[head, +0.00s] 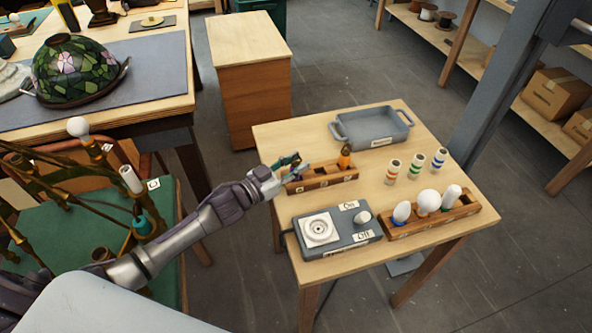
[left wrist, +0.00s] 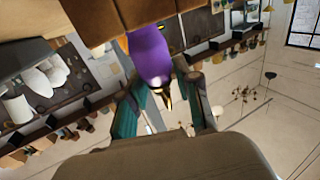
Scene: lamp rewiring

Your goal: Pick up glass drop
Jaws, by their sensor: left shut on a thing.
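A purple glass drop (left wrist: 150,52) with a metal hook at its end shows in the left wrist view. My left gripper (left wrist: 163,80) is shut on the drop, near its hooked end. In the head view my left gripper (head: 293,166) is at the left end of a wooden rack (head: 325,179). The drop is mostly hidden there. An amber glass drop (head: 345,156) stands in the rack to the right. I cannot tell whether the purple drop is clear of its slot. My right gripper is not in view.
A grey tray (head: 372,128) lies behind the rack. Several banded cylinders (head: 416,167) stand to the right. A bulb rack (head: 432,222) and a grey tester box (head: 336,240) are at the front. A green chair seat (head: 100,225) is left of the table.

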